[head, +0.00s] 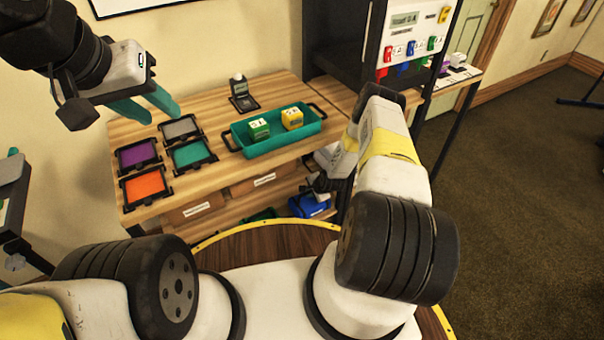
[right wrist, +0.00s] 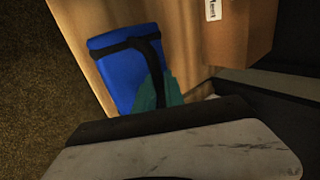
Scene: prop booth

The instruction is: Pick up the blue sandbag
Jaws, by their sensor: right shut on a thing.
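The blue sandbag (head: 311,207) is on the lower shelf, at its right end, with a black strap (right wrist: 148,55) across it. In the right wrist view the blue sandbag (right wrist: 115,72) lies right at my right gripper (right wrist: 167,92). That gripper's teal finger is against the strap, and the gripper is shut on the sandbag; the exact grip is partly hidden by the gripper body. In the head view my right gripper (head: 318,188) is mostly hidden by its own arm. My left gripper (head: 158,116) is open and empty above the left part of the table.
The wooden table (head: 290,89) holds a teal tray (head: 276,139) with a green and a yellow block, and several coloured trays (head: 147,185). Brown boxes (head: 264,181) and a green item (head: 260,214) are on the lower shelf. A dark cabinet (head: 335,40) stands behind right.

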